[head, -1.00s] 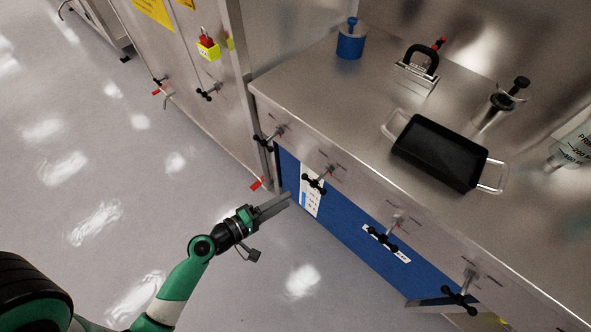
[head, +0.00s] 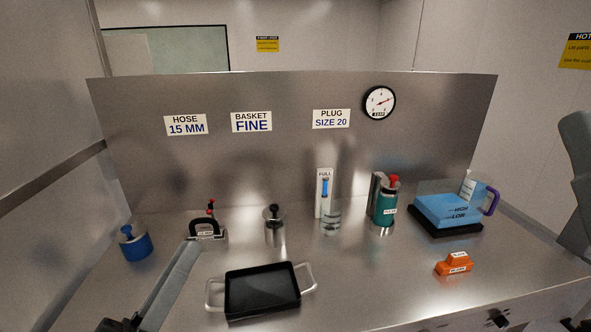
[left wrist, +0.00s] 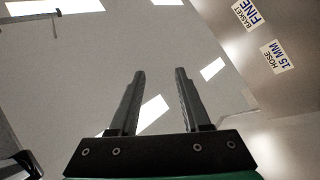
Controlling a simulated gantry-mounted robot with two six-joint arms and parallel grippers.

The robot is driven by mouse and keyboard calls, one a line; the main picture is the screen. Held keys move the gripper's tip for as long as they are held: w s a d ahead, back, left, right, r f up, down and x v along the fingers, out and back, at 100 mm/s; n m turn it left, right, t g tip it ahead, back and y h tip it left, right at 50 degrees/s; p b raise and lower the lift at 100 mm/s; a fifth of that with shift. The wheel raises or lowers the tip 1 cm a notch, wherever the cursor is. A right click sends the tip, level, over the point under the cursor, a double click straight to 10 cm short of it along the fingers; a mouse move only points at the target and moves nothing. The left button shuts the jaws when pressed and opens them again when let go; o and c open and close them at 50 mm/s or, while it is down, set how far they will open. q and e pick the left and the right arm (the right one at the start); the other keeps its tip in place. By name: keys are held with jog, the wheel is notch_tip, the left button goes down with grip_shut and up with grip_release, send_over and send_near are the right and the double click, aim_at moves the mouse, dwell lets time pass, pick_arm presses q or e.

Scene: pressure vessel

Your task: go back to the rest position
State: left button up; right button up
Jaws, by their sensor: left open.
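My left gripper (head: 190,245) comes in at the lower left of the head view, fingers pointing up and away over the steel bench. In the left wrist view its two fingers (left wrist: 160,73) stand apart with nothing between them. Behind them are the pale ceiling with bright lights and part of the signed back panel. My left gripper touches nothing that I can see. My right gripper is not in view.
A back panel (head: 290,160) rises behind.

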pick_arm(q)
jog(key=s+r+m+t+y+p, duration=0.1)
jog(key=s+r+m+t, duration=0.3)
jog(key=r, duration=0.7)
jog(key=s+r+m+t+y+p, duration=0.1)
jog(key=s+r, duration=0.4)
jog(key=r, duration=0.6)
notch_tip(320, 180, up, 37)
jog(key=a+y+p, duration=0.2)
jog(key=y+p, duration=0.2)
jog(key=p, duration=3.3)
jog(key=shift+w+a+y+p, duration=0.2)
jog(key=shift+w+y+p, duration=0.1)
jog(key=shift+p, duration=0.05)
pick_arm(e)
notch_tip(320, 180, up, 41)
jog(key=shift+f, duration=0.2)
pick_arm(q)
jog(key=shift+o, duration=0.3)
